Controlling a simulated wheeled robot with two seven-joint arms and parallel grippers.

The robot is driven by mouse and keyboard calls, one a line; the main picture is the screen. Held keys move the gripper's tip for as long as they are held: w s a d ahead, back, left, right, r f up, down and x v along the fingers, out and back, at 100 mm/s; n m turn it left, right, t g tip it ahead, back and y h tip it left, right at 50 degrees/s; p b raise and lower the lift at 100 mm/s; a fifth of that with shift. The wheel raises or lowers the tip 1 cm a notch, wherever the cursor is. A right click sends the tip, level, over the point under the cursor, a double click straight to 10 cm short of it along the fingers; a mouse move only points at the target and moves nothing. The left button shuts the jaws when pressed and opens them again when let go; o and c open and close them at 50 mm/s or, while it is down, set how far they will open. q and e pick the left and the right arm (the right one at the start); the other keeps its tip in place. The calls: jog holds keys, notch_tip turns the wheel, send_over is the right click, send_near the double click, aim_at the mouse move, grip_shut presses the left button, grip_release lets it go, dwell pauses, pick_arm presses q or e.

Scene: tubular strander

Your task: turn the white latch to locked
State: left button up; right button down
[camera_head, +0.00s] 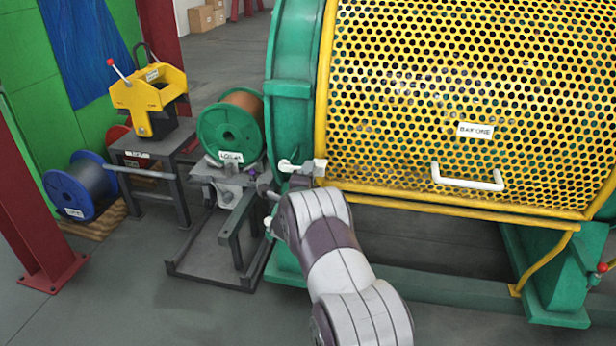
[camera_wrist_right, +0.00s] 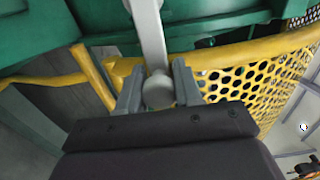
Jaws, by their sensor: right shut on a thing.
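The white latch (camera_head: 291,166) is on the green machine frame, at the left edge of the yellow mesh guard (camera_head: 430,95). It lies roughly level in the head view. In the wrist view the latch (camera_wrist_right: 150,38) is a pale bar running up from its rounded end. My right gripper (camera_wrist_right: 158,92) is shut on that rounded end, one grey finger on each side. In the head view my right arm reaches up from the bottom to the latch, and the wrist hides part of the frame there. My left gripper is out of view.
The guard has a white handle (camera_head: 466,178) and a label plate (camera_head: 475,130). A green spool (camera_head: 216,126) on a stand is just left of the latch. A yellow device (camera_head: 150,95) and blue spool (camera_head: 80,186) are farther left. Open floor lies at lower left.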

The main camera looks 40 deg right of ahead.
jog(key=shift+f, duration=0.15)
jog(key=c, duration=0.8)
grip_release()
jog(key=shift+c, duration=0.2)
jog(key=p+v, duration=0.4)
jog(key=v, duration=0.8)
jog(key=shift+s+a, duration=0.25)
jog(key=shift+s, duration=0.05)
